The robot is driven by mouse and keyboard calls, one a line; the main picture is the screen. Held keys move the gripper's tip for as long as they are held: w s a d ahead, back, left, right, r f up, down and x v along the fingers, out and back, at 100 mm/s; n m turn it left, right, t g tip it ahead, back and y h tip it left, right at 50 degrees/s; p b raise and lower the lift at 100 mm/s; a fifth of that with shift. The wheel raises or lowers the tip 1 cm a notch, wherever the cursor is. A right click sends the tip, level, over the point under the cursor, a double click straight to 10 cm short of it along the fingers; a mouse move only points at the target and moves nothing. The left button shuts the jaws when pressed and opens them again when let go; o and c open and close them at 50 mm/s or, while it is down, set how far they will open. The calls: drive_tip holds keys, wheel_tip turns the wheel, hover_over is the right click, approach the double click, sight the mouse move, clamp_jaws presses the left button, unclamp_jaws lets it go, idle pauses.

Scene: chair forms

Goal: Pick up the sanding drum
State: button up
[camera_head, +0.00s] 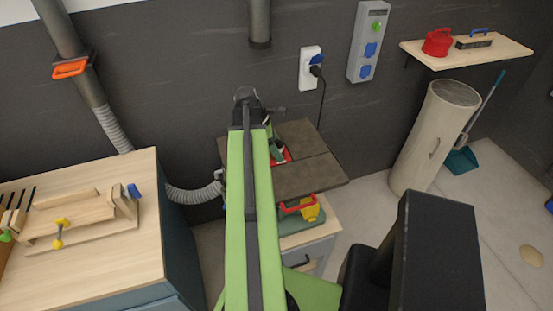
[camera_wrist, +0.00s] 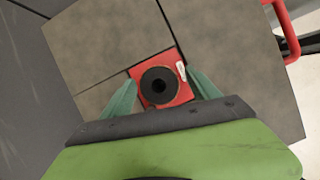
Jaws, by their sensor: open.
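The sanding drum (camera_wrist: 147,84) appears as a dark round piece with a black central hole in the wrist view. It stands on a red square plate (camera_wrist: 183,94) set in the grey-brown table top (camera_wrist: 112,45). My gripper (camera_wrist: 160,80) is open, with one green finger left of the drum and the other right of it. The fingers look apart from the drum; their height relative to it is hard to tell. In the head view my arm hides most of this spot, and only part of the red plate and a green finger show.
The table top (camera_head: 305,175) stands on a cabinet against the dark wall, with a red-and-yellow item (camera_head: 305,207) below its front edge. A grey hose (camera_head: 195,192) runs in from the left. A wooden workbench (camera_head: 100,265) is at left. A beige cylinder (camera_head: 430,135) stands right.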

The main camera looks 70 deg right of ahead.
drive_tip(key=shift+s+f, duration=0.1)
drive_tip(key=shift+f, duration=0.1)
drive_tip(key=shift+c, duration=0.4)
clamp_jaws()
